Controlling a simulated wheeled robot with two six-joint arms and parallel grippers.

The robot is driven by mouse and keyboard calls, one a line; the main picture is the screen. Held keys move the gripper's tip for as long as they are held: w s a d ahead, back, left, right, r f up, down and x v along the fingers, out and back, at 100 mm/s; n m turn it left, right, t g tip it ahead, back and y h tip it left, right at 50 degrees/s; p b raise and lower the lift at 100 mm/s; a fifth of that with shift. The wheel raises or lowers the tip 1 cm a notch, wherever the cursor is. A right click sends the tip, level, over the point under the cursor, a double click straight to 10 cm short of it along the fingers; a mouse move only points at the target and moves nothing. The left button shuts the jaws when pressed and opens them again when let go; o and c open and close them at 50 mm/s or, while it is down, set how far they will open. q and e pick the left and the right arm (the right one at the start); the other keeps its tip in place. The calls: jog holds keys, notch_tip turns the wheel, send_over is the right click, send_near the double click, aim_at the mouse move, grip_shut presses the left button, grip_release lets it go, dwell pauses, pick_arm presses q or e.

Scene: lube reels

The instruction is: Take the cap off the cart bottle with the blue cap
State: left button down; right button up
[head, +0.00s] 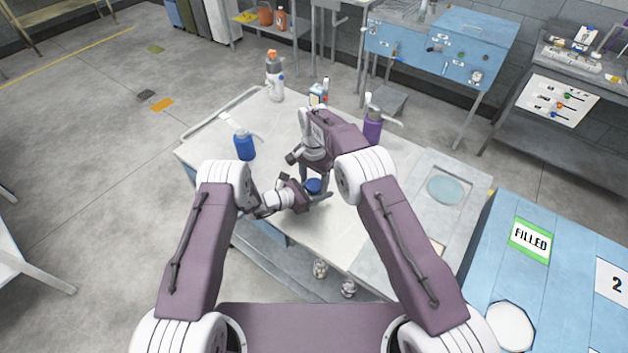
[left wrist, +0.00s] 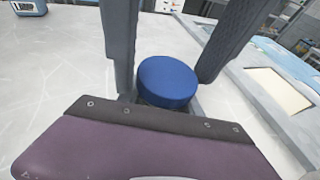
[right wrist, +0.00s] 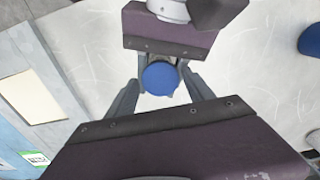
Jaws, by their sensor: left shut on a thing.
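The bottle with the blue cap (head: 313,186) stands on the cart top (head: 345,225); its body is mostly hidden by my grippers. The round cap also shows in the left wrist view (left wrist: 167,82) and the right wrist view (right wrist: 160,78). My left gripper (head: 318,198) comes in low from the left and is shut on the bottle below the cap. My right gripper (head: 315,178) points down from above. In the right wrist view its two fingers stand spread on either side of the cap, with gaps visible, so it looks open.
On the cart, a blue pump bottle (head: 244,146) stands left, a grey-white bottle with orange cap (head: 274,78) behind, and a purple bottle (head: 373,127) to the right. A recessed tray (head: 420,222) lies right. A blue table with a FILLED sign (head: 530,240) adjoins.

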jog(key=shift+o, duration=0.5)
jog(key=shift+r, duration=0.1)
jog(key=shift+o, duration=0.2)
notch_tip(320, 180, up, 8)
jog(key=shift+f, duration=0.1)
notch_tip(320, 180, down, 8)
jog(key=shift+f, duration=0.1)
jog(key=c, duration=1.4)
jog(key=o, duration=1.4)
jog(key=shift+c, duration=0.2)
